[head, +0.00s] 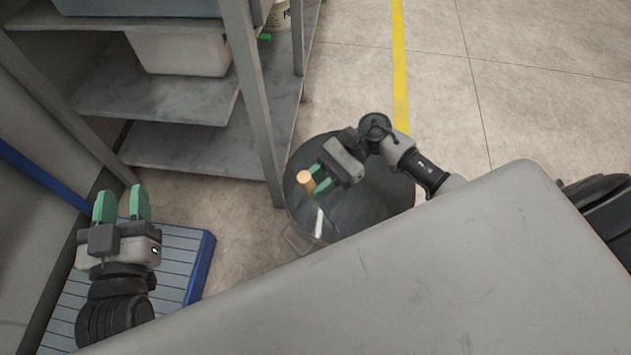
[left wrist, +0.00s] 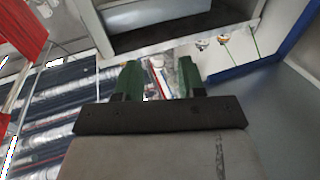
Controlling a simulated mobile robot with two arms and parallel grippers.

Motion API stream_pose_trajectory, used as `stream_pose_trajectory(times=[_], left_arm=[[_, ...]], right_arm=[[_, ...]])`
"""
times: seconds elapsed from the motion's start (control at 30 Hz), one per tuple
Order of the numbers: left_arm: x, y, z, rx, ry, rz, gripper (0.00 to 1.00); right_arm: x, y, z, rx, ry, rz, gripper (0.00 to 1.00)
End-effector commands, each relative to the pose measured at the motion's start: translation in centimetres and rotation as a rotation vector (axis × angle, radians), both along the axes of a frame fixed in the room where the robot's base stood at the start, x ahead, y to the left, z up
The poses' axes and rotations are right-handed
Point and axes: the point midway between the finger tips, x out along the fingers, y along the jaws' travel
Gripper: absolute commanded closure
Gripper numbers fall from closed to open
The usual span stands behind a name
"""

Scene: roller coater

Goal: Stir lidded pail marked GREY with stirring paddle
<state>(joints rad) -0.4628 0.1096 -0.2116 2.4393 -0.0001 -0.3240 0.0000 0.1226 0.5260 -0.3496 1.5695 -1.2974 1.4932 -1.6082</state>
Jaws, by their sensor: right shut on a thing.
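My right gripper (head: 322,180) is shut on a round, light-wood handle end (head: 304,181), which looks like the stirring paddle seen from above; the rest of it is mostly hidden. The gripper is above a large round vessel (head: 345,218) with a dark, shiny top and a side handle. I cannot tell whether that top is a lid or contents.
A grey shelf rack (head: 180,147) with a pale bin (head: 180,54) stands at upper left. A blue-edged slatted platform (head: 185,262) lies below my left gripper. A large grey surface (head: 430,270) fills the lower right. Floor with a yellow line (head: 399,60) is clear beyond.

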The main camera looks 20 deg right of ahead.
Motion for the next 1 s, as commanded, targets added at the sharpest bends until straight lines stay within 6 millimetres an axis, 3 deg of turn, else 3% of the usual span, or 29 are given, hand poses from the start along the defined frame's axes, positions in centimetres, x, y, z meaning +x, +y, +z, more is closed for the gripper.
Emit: stream_pose_trajectory(times=[0.13,0.47,0.73,1.0], left_arm=[[0.0,0.1,-0.4,0.009,0.033,0.002,0.6],[0.0,0.1,-0.4,0.006,0.026,0.002,0.6],[-0.1,-0.2,1.4,-0.032,-0.12,-0.006,0.6],[-0.1,-0.3,1.8,-0.036,-0.138,-0.007,0.6]], right_arm=[[0.0,0.0,0.8,-0.001,-0.002,0.001,1.0],[0.0,0.0,0.8,0.0,-0.002,0.001,1.0],[0.0,0.0,0.7,0.001,-0.002,0.001,1.0],[0.0,0.0,0.8,0.001,-0.001,0.0,1.0]])
